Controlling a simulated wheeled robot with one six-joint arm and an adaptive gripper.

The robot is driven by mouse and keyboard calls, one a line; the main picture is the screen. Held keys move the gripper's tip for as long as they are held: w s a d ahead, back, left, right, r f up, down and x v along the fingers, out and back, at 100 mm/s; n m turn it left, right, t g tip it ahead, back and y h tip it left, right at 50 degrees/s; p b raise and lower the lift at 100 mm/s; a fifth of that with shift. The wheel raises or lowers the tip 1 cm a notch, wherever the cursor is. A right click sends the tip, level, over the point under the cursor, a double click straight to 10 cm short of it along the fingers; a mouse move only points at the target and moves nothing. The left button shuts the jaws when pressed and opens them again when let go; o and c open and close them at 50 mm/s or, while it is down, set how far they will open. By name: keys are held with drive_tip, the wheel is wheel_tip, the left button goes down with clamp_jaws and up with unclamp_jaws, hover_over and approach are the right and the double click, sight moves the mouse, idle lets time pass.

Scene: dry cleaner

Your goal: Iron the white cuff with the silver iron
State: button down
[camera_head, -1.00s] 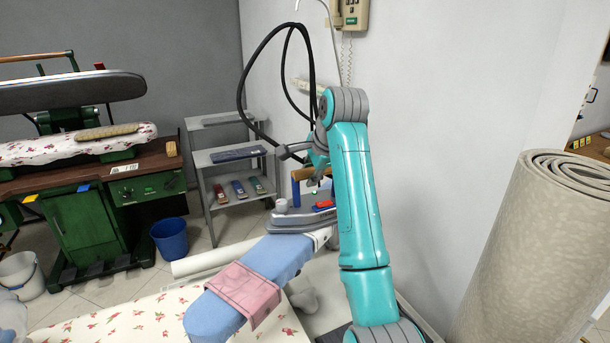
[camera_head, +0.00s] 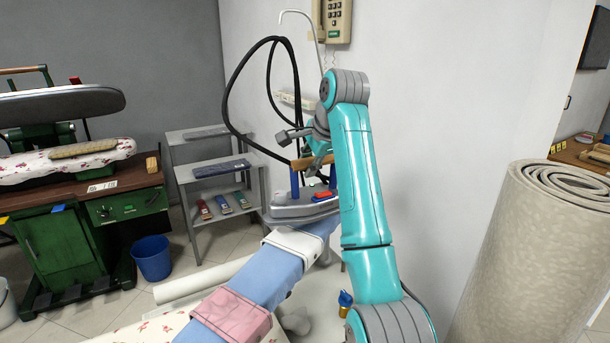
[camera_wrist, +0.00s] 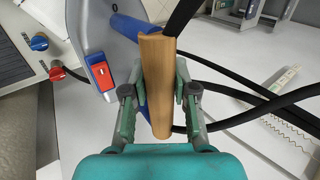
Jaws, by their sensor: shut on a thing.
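The silver iron (camera_head: 290,210) has a wooden handle (camera_head: 309,162) on blue posts and a red switch. My gripper (camera_head: 319,150) is shut on the handle; the wrist view shows my fingers (camera_wrist: 158,92) on both sides of the wooden bar (camera_wrist: 157,60). The white cuff (camera_head: 292,243) lies around the blue sleeve board (camera_head: 262,278), toward its far end. The iron is just beyond the cuff in the head view, roughly level. I cannot tell whether it touches the board. My arm hides the iron's right end.
A pink cuff (camera_head: 232,315) lies nearer on the same board. A black hose (camera_head: 236,95) loops up from the iron. The wall stands close on the right, with a phone (camera_head: 336,20). A rolled carpet (camera_head: 530,250), grey shelf (camera_head: 217,175) and blue bucket (camera_head: 152,258) stand around.

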drive_tip(key=shift+r, duration=1.75)
drive_tip(key=shift+d, duration=0.1)
